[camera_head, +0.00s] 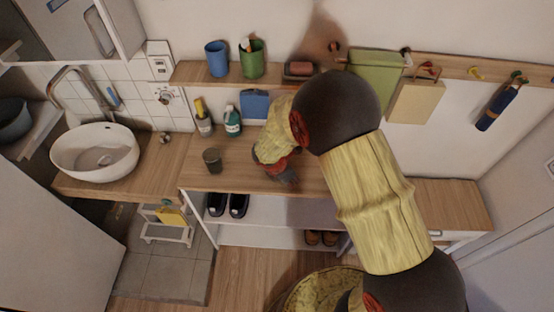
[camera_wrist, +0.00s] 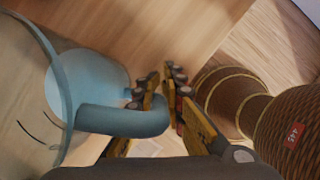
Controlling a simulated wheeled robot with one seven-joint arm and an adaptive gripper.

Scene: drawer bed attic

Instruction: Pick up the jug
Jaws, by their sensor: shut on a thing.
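The jug (camera_wrist: 88,82) fills the left side of the wrist view. In the head view my gripper (camera_head: 287,175) is low over the wooden counter (camera_head: 235,180). The jug is hidden behind my arm there. I cannot tell whether the jug touches the counter.
A dark cup (camera_head: 212,161) stands left of my gripper. A green-white bottle (camera_head: 233,121) and a brush holder (camera_head: 204,122) stand behind it. A wall shelf (camera_head: 190,72) holds a blue cup (camera_head: 217,59) and a green cup (camera_head: 252,59). A sink (camera_head: 95,152) is at left.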

